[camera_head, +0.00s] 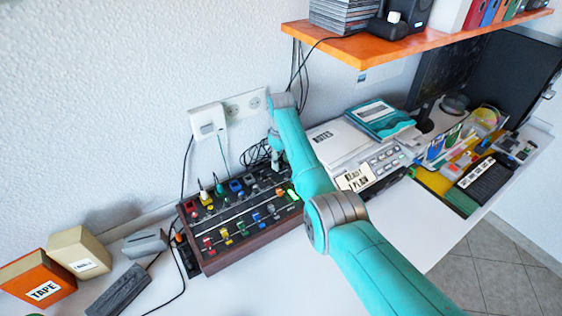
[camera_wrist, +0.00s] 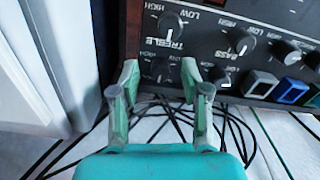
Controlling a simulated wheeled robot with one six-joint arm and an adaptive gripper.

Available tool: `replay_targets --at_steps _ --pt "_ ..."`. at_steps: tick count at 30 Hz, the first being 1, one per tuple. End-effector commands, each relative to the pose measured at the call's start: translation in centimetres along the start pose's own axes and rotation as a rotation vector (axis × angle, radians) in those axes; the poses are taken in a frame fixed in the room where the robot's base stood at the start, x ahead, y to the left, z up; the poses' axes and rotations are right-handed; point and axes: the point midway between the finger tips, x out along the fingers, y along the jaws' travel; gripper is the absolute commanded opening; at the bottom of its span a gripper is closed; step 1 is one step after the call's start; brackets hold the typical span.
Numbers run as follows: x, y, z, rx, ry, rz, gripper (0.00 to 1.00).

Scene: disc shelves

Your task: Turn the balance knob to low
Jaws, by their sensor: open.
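The dark console (camera_head: 250,241) with knobs and coloured keys lies on the white desk in the head view. In the wrist view its labels appear upside down. The treble knob (camera_wrist: 168,24) and the bass knob (camera_wrist: 243,39) have readable names and white pointers. A small dark knob (camera_wrist: 161,70) with low and high marks sits between my fingertips; its name cannot be read. Another small knob (camera_wrist: 221,78) is just right of my right finger. I cannot tell which is the balance knob. My gripper (camera_wrist: 160,80) is open, with no visible contact.
Loose black cables (camera_wrist: 160,122) lie by the console's edge. A wall socket with a white plug (camera_head: 208,121) is behind it. An orange shelf (camera_head: 400,46) hangs at upper right. A tape box (camera_head: 38,281) stands left, and a notes book (camera_head: 338,141) lies right.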

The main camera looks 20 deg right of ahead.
Motion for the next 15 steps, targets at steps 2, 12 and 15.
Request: replay_targets --at_steps 2,12,15 --pt "0.37 0.00 0.00 0.000 0.000 0.000 0.46" --pt "0.51 0.00 -0.01 0.000 0.001 0.000 0.36" --pt "0.51 0.00 -0.01 0.000 0.001 0.000 0.11"
